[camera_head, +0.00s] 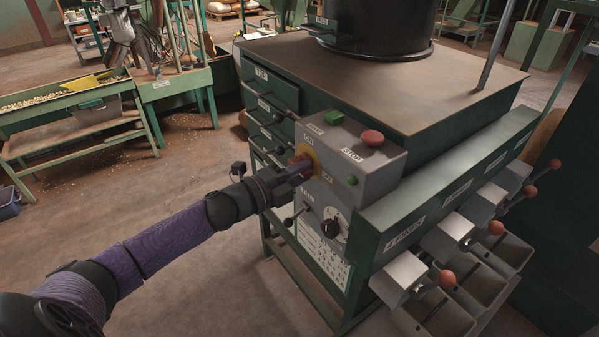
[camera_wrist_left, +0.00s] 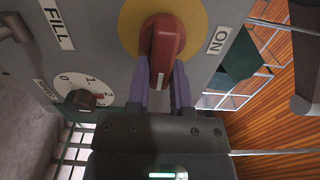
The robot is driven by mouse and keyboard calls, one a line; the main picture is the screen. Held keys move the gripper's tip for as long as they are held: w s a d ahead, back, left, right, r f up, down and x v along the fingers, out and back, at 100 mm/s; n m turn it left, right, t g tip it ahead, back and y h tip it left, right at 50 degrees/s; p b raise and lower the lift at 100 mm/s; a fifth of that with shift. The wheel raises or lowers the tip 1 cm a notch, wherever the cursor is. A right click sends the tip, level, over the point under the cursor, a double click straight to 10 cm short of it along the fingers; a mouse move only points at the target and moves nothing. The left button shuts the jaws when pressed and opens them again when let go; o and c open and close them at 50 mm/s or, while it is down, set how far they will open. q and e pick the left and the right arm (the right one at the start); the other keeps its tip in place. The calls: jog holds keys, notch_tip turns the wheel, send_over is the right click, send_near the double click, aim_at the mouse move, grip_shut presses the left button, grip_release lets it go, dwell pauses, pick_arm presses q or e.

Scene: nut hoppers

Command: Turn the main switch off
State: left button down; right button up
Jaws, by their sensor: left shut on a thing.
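The main switch is a red rotary handle (camera_wrist_left: 165,50) on a yellow disc (camera_wrist_left: 193,17), on the grey control box. In the wrist view, my left gripper (camera_wrist_left: 164,88) has a finger on each side of the handle and is shut on it. The handle's white mark sits at its lower end there, while the ON label (camera_wrist_left: 219,40) lies to the right. In the head view, my left gripper (camera_head: 304,166) covers most of the handle, and the yellow disc (camera_head: 309,153) shows around it. My right gripper is in neither view.
The control box (camera_head: 385,160) also carries a red stop button (camera_head: 372,138), green buttons and a black speed dial (camera_head: 331,229). A small lever (camera_head: 293,217) stands out below the switch. Hoppers with red-knobbed levers (camera_head: 446,278) line the right. Open floor lies left.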

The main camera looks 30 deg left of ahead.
pick_arm(q)
jog(key=c, duration=0.5)
grip_release()
jog(key=shift+s, duration=0.1)
jog(key=p+v, duration=0.1)
jog(key=v, duration=0.8)
jog(key=shift+s+a+p, duration=0.2)
jog(key=shift+s+p, duration=0.15)
jog(key=s+a+f+n+g+y+b, duration=0.1)
jog(key=s+a+f+n+g+y, duration=0.15)
jog(key=s+f+n+y, duration=0.75)
jog(key=a+f+n+g+h+b, duration=0.1)
jog(key=f+n+g+h, duration=0.15)
jog(key=f, duration=1.45)
jog(key=s+d+f+n+g, duration=0.2)
jog(key=s+d+f, duration=0.3)
jog(key=s, duration=0.3)
jog(key=s+d+f+n+g+b, duration=0.1)
jog(key=s+d+f+n+g, duration=0.2)
jog(key=s+d+f+g, duration=0.2)
jog(key=s+d+f+n+g, duration=0.2)
jog(key=s+d+f+g, duration=0.2)
jog(key=s, duration=0.7)
jog(key=shift+d+f+n+h, duration=0.25)
jog(key=shift+d+f, duration=0.8)
jog(key=shift+f, duration=0.25)
